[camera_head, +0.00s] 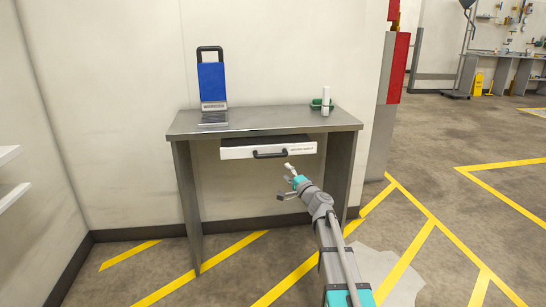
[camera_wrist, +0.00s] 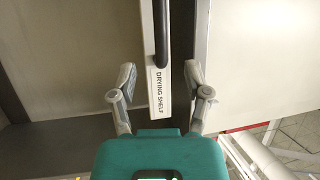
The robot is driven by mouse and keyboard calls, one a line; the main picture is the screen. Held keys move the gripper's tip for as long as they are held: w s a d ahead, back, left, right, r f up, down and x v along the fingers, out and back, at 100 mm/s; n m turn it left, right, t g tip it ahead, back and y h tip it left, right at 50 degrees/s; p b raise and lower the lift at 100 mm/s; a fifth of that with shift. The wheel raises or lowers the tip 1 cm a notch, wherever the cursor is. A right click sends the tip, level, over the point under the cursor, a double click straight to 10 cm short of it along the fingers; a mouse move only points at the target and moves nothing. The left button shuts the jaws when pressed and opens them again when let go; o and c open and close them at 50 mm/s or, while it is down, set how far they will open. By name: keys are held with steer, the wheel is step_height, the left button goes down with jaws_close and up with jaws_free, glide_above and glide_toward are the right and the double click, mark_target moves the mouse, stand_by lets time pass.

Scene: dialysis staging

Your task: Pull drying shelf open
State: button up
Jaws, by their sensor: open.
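The drying shelf (camera_head: 225,153) is a drawer with a white front under the grey table's top, with a black bar handle (camera_head: 270,155) at the middle of its front. In the wrist view its labelled front (camera_wrist: 158,105) runs up the picture, with the black handle (camera_wrist: 161,35) at the top. My gripper (camera_head: 284,180) is in front of and below the shelf's right half. In the wrist view my gripper (camera_wrist: 160,78) is open, one finger on each side of the labelled front. It holds nothing. Whether a finger touches the front I cannot tell.
The grey table (camera_head: 180,127) carries a blue-backed device (camera_head: 212,82) at left and a white bottle (camera_head: 326,100) by a green holder (camera_head: 316,103) at right. A red and grey pillar (camera_head: 393,80) stands right of the table. Floor in front is clear, with yellow lines.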

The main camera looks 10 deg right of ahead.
mark_target(273, 157)
steer(key=p+x, duration=0.2)
steer(key=x, duration=0.9)
steer(key=shift+w+a+r, duration=0.1)
steer(key=shift+w+a, duration=0.05)
steer(key=shift+w, duration=0.15)
jaws_close()
